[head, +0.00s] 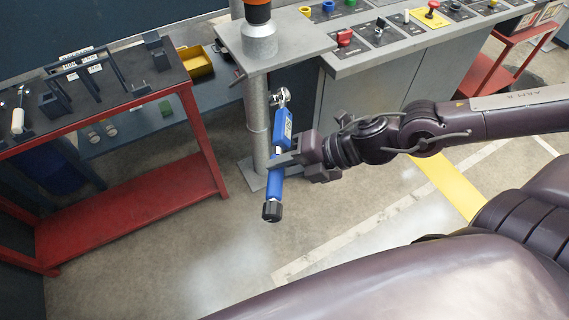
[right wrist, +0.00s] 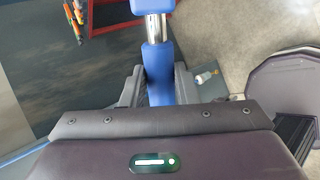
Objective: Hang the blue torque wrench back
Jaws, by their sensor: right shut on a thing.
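The blue torque wrench (head: 282,137) hangs nearly upright in the air in the head view, its ratchet head up and its black end cap down. My right gripper (head: 276,161) is shut on the wrench around the middle of its length. In the right wrist view the wrench's blue handle and silver shaft (right wrist: 156,62) run up from between the fingers of my right gripper (right wrist: 158,88). A dark rack with upright holders and white labels (head: 85,72) stands on the red cart (head: 110,112) at the left. My left gripper is not in view.
A grey pedestal (head: 260,57) with a post stands just behind the wrench. A console (head: 400,40) with buttons and switches runs to the right. A yellow bin (head: 196,62) sits behind the cart. The floor between cart and post is clear.

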